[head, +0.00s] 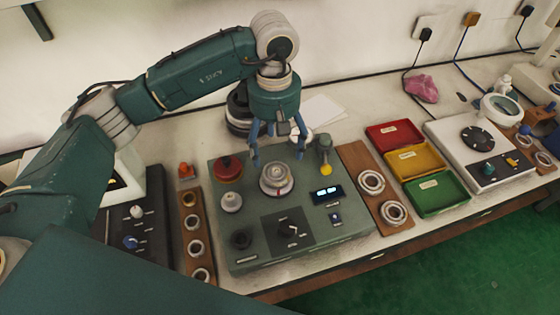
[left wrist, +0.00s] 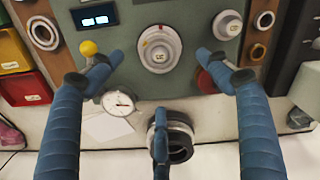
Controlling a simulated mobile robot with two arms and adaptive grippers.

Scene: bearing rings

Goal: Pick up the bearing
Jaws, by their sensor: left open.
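A silver ring-shaped part, which looks like a bearing, sits on a round mount (head: 276,180) on top of the green tester box (head: 350,222). The mount also shows in the left wrist view (left wrist: 158,48), with a small label at its centre. My left gripper (head: 278,156) is above it, pointing down, with its blue fingers spread and nothing between them. In the left wrist view the left gripper's fingers (left wrist: 158,85) are wide apart, and the mount lies beyond their tips. I cannot tell exactly how high they are. My right gripper is not in view.
Loose rings lie on a wooden board (head: 354,158) at right and a wooden strip (head: 185,229) at left. Red (head: 371,137), yellow and green trays stand farther right. A red knob (head: 228,168) and yellow-tipped lever (head: 325,168) flank the mount. A dark stacked ring (left wrist: 180,140) stands behind.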

